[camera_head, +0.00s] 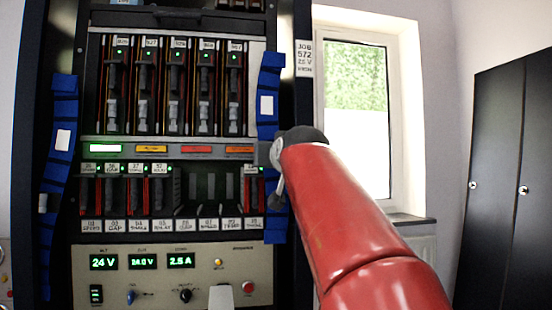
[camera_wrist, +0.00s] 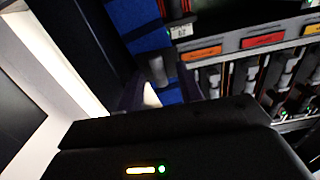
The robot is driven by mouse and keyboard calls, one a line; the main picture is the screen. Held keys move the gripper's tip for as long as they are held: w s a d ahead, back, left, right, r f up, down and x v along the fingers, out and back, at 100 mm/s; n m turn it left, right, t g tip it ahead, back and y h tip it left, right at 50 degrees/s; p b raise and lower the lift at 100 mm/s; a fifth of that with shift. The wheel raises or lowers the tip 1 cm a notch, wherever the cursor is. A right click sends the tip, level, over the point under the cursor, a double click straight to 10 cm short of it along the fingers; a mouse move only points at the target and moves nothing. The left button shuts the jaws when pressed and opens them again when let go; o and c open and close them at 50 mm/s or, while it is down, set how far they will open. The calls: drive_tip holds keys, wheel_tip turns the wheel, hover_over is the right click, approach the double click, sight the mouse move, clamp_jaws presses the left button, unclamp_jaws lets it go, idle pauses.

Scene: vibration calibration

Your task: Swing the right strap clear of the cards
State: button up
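The right strap (camera_head: 268,75) is a blue band with a white label, running down the right side of the card rack. Its middle is hidden behind my gripper (camera_head: 275,178) and wrist; its lower end shows beneath them. In the wrist view, the right strap (camera_wrist: 148,38) runs past a short grey peg (camera_wrist: 157,70), and my black gripper housing covers the lower part. My gripper is at the strap, but the frames do not show whether it touches or grips it. The cards (camera_head: 176,85) stand in an upper row and a lower row left of the strap.
A similar left strap (camera_head: 62,140) hangs along the rack's left side. The lower row has empty slots. A control panel (camera_head: 170,275) with green displays sits beneath. A window (camera_head: 357,110) and dark cabinet (camera_head: 512,180) stand to the right.

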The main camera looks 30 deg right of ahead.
drive_tip(key=b+v, duration=0.1)
drive_tip(key=v, duration=0.6)
drive_tip(key=shift+s, duration=0.4)
drive_tip(key=shift+a, duration=0.15)
